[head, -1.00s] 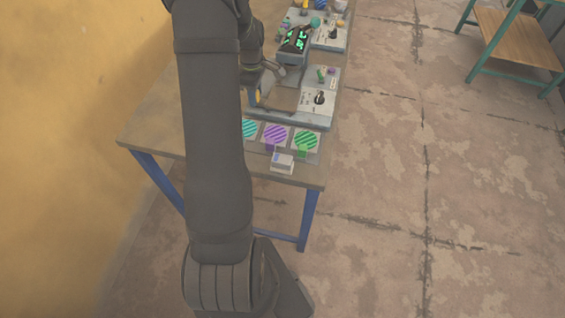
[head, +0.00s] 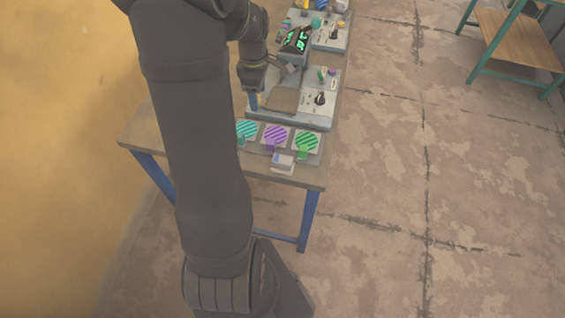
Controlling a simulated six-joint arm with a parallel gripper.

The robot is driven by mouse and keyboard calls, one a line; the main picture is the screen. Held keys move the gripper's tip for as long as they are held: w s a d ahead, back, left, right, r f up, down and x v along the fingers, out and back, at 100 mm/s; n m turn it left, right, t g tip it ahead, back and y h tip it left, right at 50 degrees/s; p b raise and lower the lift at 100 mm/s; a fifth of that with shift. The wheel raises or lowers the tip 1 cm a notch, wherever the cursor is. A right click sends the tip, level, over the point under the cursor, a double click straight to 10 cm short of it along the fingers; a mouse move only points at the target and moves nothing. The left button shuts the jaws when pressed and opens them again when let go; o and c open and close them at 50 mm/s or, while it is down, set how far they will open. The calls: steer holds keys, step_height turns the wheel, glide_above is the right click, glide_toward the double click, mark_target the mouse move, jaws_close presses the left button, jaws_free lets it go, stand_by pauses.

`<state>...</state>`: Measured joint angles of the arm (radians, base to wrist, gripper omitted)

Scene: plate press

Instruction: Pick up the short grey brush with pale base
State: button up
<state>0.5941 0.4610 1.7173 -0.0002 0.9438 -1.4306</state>
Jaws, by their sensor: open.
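A small pale block with a grey-blue patch (head: 283,163) stands near the front edge of the workbench; it may be the short grey brush with pale base, but it is too small to be sure. My gripper (head: 272,84) is above the nearer grey machine, well behind that block. Its jaws are open, and I see nothing held between them. My arm covers the left part of the bench, so things there are hidden.
Three striped discs, teal (head: 246,130), purple (head: 276,137) and green (head: 307,140), lie in a row between block and machine. The grey machine (head: 312,118) has a brown plate (head: 283,100) and a black knob (head: 320,98). A dark display (head: 296,40) stands behind.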

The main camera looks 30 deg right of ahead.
step_height(320, 180, up, 6)
glide_above(281, 159)
steer(key=w, duration=0.1)
steer(key=shift+m, duration=0.3)
steer(key=f, duration=1.2)
steer(key=shift+s+d+f, duration=0.2)
steer(key=shift+s+d, duration=0.05)
steer(key=shift+d, duration=0.05)
steer(key=f, duration=0.3)
steer(key=shift+s+a+f, duration=0.3)
steer(key=shift+f, duration=0.85)
steer(key=shift+c, duration=0.2)
steer(key=c, duration=1)
